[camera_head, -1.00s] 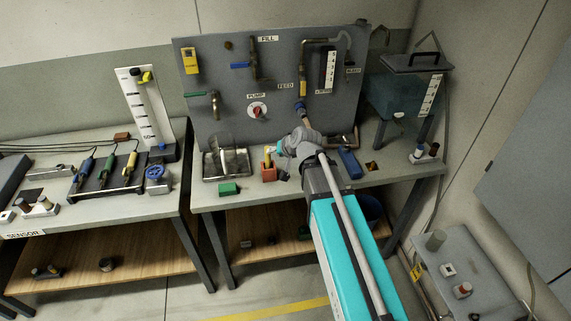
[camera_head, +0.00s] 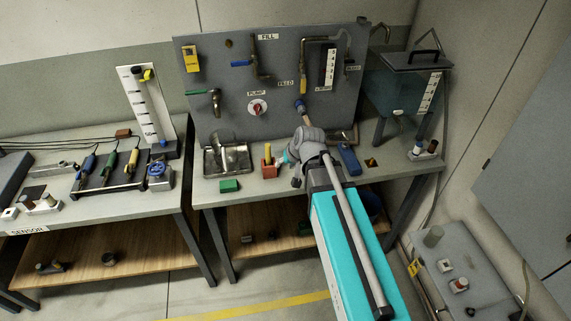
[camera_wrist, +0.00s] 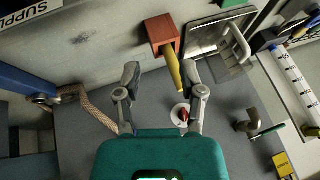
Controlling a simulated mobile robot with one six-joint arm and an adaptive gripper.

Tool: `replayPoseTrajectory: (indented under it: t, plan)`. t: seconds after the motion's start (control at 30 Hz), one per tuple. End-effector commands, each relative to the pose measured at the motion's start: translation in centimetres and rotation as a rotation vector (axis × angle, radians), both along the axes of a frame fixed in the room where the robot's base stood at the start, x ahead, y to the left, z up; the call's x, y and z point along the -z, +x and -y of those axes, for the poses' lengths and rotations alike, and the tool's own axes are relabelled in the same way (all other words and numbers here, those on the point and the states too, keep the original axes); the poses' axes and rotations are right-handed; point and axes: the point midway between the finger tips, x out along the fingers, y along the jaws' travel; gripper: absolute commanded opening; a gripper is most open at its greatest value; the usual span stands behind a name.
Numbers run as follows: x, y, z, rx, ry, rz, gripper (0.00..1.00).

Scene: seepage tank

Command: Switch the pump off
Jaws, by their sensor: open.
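The pump switch is a red knob on a white round plate (camera_head: 258,107) on the grey panel, under the PUMP label (camera_head: 257,93). In the wrist view the knob (camera_wrist: 182,114) shows beside my right-hand finger, partly covered by it; the PUMP label is not readable there. My gripper (camera_wrist: 160,72) is open with nothing between its fingers. In the head view my wrist is below and right of the knob, in front of the panel, and the fingers are hard to make out. My gripper looks apart from the knob, but its exact distance cannot be told.
A red block with a yellow stick (camera_head: 268,154) stands on the bench close to my gripper; the stick (camera_wrist: 173,67) lies near my right-hand finger in the wrist view. A metal tray (camera_head: 226,161), green block (camera_head: 229,186) and blue block (camera_head: 348,158) are nearby. Pipes and valves project from the panel.

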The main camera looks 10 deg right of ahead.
Motion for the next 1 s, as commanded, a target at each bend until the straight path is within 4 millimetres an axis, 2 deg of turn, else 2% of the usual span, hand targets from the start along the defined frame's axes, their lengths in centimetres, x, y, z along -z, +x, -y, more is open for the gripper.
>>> replayPoseTrajectory:
  t: [0.13, 0.27, 0.6, 0.7, 0.8, 1.0]
  plan:
    - [0.2, -0.5, 0.2, -0.003, -0.012, -0.014, 0.51]
    - [0.7, -2.3, 0.8, -0.017, -0.052, -0.071, 0.51]
    - [2.3, -10.4, 4.4, -0.048, -0.238, -0.345, 0.51]
    - [2.4, -11.9, 5.0, -0.048, -0.272, -0.399, 0.51]
    - [2.4, -12.6, 5.3, -0.048, -0.29, -0.425, 0.51]
    - [2.4, -12.6, 5.4, -0.048, -0.292, -0.429, 0.51]
